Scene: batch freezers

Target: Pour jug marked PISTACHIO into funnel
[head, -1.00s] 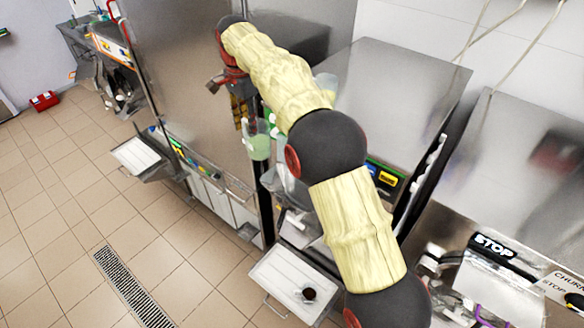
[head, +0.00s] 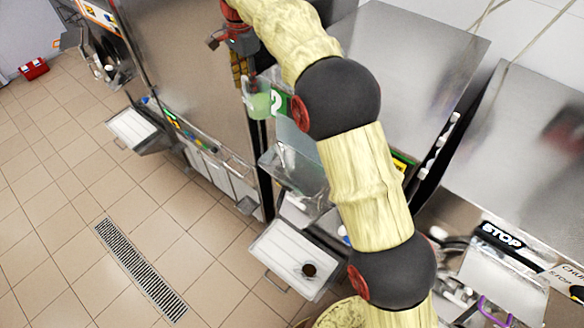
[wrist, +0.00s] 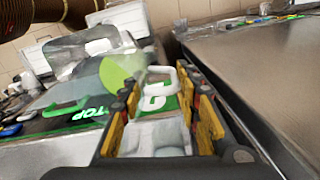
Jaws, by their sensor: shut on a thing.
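My gripper (head: 243,72) is shut on a clear jug (head: 258,103) that holds pale green liquid; its marking cannot be read. The jug hangs in the air in front of the freezers and looks near upright. In the wrist view my gripper's yellow-padded fingers (wrist: 165,108) reach toward a white handle, and a green disc of liquid (wrist: 115,72) shows beyond the left finger. A clear angular hopper (head: 292,165), which looks like the funnel, sits below and right of the jug, apart from it in the picture. My arm hides part of it.
A green sign with a 2 (head: 279,104) is on the machine just right of the jug. A white drip tray (head: 285,250) with a dark round spot projects below. A tall steel freezer (head: 180,75) stands left.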

